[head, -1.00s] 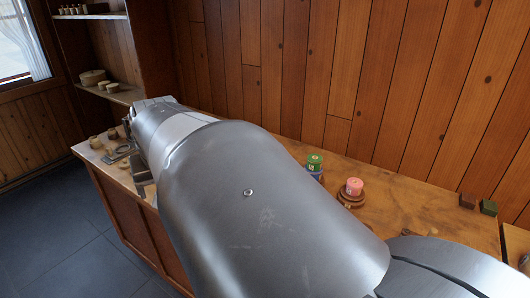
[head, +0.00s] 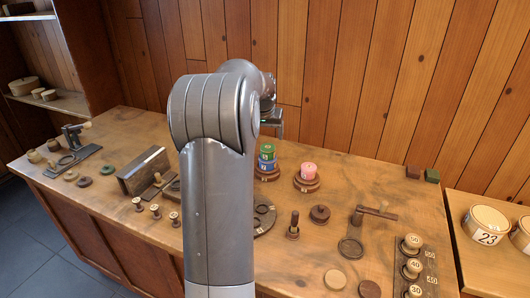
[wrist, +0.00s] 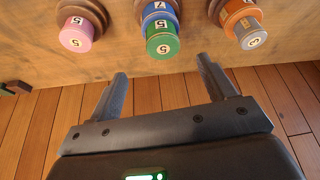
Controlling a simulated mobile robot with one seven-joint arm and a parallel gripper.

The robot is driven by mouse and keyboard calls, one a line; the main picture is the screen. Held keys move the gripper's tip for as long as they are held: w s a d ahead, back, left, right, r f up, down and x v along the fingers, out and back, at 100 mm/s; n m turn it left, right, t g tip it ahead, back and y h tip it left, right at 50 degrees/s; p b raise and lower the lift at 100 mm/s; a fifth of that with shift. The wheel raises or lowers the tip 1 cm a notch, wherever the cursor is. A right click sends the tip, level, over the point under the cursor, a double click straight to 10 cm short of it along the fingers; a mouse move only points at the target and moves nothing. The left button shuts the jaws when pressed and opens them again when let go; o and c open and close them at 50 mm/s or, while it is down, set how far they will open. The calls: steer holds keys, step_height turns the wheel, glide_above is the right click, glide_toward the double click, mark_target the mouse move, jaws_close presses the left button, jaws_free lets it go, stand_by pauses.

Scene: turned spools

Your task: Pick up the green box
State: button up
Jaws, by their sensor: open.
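The green box (head: 432,175) is a small dark green block at the back right of the workbench, close to the wall and beside a brown block (head: 413,171). In the wrist view a small dark green shape, probably this box (wrist: 19,87), shows at the left edge. My gripper (wrist: 162,68) is open and empty, with bare jaws apart. In the head view my gripper (head: 274,124) hangs above the back of the bench, well left of the green box, partly hidden by my arm.
Below my gripper stand a green spool (head: 267,151) on a blue one and a pink spool (head: 308,170) on a brown base. An orange spool (wrist: 236,14) shows in the wrist view. Bench space between the pink spool and the boxes is clear. Number stamps (head: 412,243) stand front right.

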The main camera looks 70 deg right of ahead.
mark_target(268, 147)
steer(key=x, duration=0.5)
steer(key=shift+s+d+f, duration=0.15)
steer(key=shift+f, duration=0.05)
steer(key=x, duration=0.5)
steer(key=shift+w+d+f, duration=0.15)
steer(key=shift+w+d, duration=0.2)
steer(key=shift+d, duration=0.05)
steer(key=c, duration=1.1)
steer(key=shift+o, duration=0.2)
